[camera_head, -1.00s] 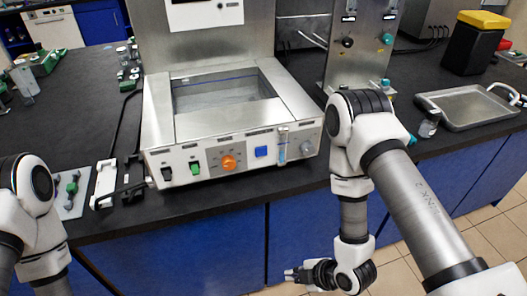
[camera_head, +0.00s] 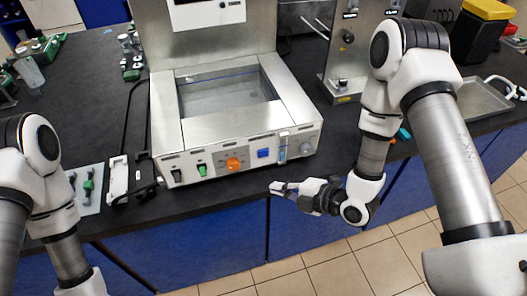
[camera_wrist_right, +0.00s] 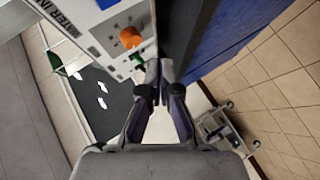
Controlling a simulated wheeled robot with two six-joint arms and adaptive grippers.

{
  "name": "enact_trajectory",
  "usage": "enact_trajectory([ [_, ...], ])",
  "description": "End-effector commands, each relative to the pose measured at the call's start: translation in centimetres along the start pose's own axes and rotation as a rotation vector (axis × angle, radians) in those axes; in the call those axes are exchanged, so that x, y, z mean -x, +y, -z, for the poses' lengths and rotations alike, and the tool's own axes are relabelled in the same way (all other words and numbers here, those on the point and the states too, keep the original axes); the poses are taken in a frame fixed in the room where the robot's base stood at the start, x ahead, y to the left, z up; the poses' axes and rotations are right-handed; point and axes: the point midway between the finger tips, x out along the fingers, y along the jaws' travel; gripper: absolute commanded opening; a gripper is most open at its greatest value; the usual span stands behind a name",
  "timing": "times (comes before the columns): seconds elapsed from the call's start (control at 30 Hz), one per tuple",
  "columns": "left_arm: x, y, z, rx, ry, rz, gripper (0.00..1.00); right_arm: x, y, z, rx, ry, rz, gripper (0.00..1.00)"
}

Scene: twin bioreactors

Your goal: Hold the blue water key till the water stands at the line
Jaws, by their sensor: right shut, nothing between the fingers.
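The blue water key (camera_head: 263,153) is a small square button on the white front panel of the steel bath unit, right of the orange knob (camera_head: 233,163). A narrow upright sight gauge (camera_head: 282,148) is just right of the key; its line and level are too small to read. The bath's open basin (camera_head: 222,92) shows a grey inside; I cannot tell its water level. My right gripper (camera_head: 272,187) is shut and empty, in front of the panel and below the key, apart from it. Its shut fingertips (camera_wrist_right: 153,72) show in the right wrist view. My left gripper is out of view.
A green switch (camera_head: 201,169) and a black switch (camera_head: 177,175) are left of the orange knob. A white-handled item (camera_head: 118,178) lies left of the unit. A steel tray (camera_head: 480,97) is at the right. The strip of black counter (camera_head: 215,198) before the panel is free.

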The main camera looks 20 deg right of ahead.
Motion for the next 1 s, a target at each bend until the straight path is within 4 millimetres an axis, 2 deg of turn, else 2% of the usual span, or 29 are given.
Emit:
enact_trajectory([
  [0.17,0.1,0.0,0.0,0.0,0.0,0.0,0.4,-0.8,0.6,-0.5,0.002,0.001,0.0,0.0],
  [0.63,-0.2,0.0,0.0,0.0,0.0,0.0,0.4,-5.4,3.8,-3.9,0.002,0.0,0.0,0.0],
  [1.0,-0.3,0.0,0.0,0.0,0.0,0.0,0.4,-6.1,4.4,-4.5,0.0,0.0,0.001,0.0],
])
